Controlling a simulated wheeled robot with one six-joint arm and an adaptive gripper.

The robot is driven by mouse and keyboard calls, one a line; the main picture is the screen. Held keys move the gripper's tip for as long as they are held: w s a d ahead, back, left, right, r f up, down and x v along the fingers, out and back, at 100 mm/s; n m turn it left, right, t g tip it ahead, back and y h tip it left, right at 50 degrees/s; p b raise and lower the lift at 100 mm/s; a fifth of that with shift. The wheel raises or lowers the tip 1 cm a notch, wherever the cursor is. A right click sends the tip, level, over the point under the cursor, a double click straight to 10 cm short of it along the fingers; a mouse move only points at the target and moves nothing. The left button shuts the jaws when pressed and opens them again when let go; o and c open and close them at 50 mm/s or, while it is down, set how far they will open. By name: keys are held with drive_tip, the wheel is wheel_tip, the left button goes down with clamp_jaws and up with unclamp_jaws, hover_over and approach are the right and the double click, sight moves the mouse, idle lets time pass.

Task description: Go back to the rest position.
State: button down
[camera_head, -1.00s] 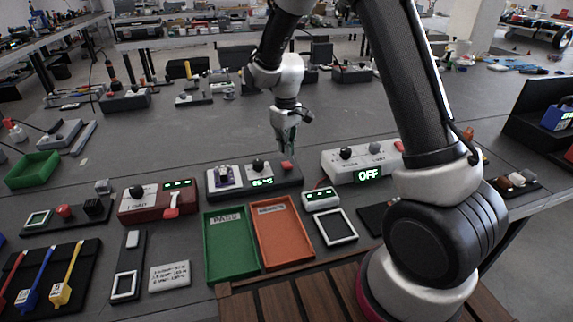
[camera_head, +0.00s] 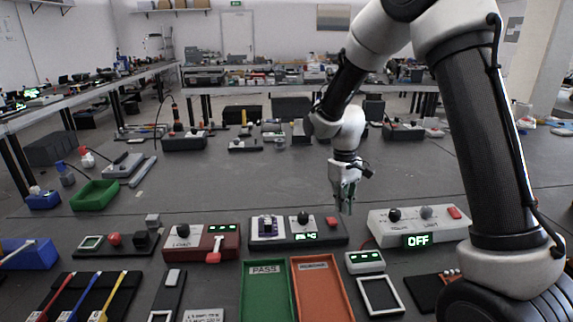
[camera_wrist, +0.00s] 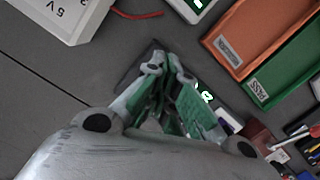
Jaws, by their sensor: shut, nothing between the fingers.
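My gripper (camera_head: 345,200) hangs in the air over the table, pointing down, with its fingers together and nothing between them. In the head view it appears above and behind the dark test box with a green display (camera_head: 305,237). In the wrist view my gripper's green-padded fingers (camera_wrist: 172,90) are closed and cover part of that dark box (camera_wrist: 128,78). I cannot tell its exact height above the table.
A white box reading OFF (camera_head: 420,228) stands right of my gripper. A green PASS tray (camera_head: 266,268) and an orange tray (camera_head: 322,290) lie in front. A red load box (camera_head: 200,245) stands left. The table behind my gripper has bare room.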

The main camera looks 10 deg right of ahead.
drive_tip(key=s+d+r+m+t, duration=0.2)
drive_tip(key=s+d+r, duration=0.4)
drive_tip(key=s+r, duration=0.4)
drive_tip(key=s+d+r+m+t, duration=0.3)
drive_tip(key=s+d+r, duration=0.4)
drive_tip(key=s+r, duration=0.4)
drive_tip(key=s+t, duration=0.1)
drive_tip(key=s, duration=0.2)
drive_tip(key=shift+s+d, duration=0.15)
drive_tip(key=shift+s, duration=0.25)
